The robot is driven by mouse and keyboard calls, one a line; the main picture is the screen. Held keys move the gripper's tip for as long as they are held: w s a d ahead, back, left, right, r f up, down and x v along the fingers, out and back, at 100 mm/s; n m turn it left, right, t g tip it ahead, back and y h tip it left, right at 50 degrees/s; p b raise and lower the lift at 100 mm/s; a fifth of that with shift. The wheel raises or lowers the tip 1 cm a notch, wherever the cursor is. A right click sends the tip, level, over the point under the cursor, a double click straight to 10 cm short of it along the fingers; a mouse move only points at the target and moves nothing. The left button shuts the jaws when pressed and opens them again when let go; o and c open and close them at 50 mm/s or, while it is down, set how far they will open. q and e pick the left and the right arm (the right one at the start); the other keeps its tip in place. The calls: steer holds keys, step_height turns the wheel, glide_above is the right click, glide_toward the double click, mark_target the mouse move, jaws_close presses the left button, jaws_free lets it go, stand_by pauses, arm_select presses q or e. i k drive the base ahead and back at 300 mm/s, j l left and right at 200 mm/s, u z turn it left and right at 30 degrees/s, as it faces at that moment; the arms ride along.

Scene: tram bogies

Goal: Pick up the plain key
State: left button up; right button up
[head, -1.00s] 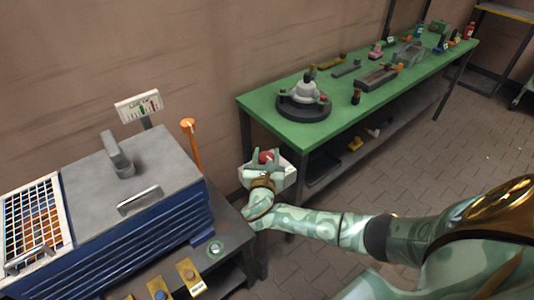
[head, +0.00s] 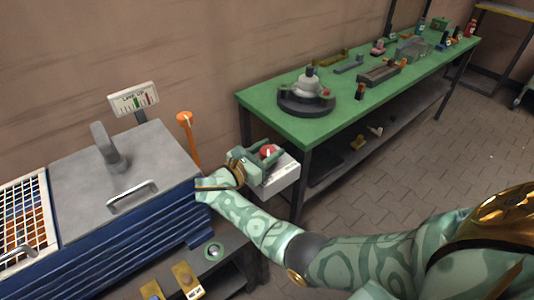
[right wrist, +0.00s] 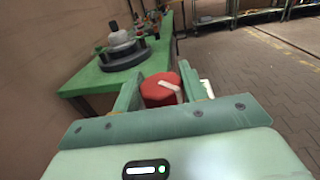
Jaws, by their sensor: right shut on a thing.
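My right gripper (head: 262,153) is shut on a round red knob (head: 269,150) with a white bar on its top. The knob sits at a pale box (head: 277,182) beside the green bench's near leg. In the right wrist view the red knob (right wrist: 160,90) stands between the two green fingers. I cannot tell whether this knob is the plain key. Small yellow plates lie on the dark low table, one with a brownish knob (head: 186,278) and one with a blue part (head: 151,290). My left gripper is not in view.
A blue cabinet with a grey lid (head: 130,175) stands at the left, with an orange-topped lever (head: 190,135) behind it. The green bench (head: 265,118) carries a round device (head: 308,95). The floor at right is clear.

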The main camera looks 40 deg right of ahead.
mark_target(115, 162)
steer(key=j, duration=1.35)
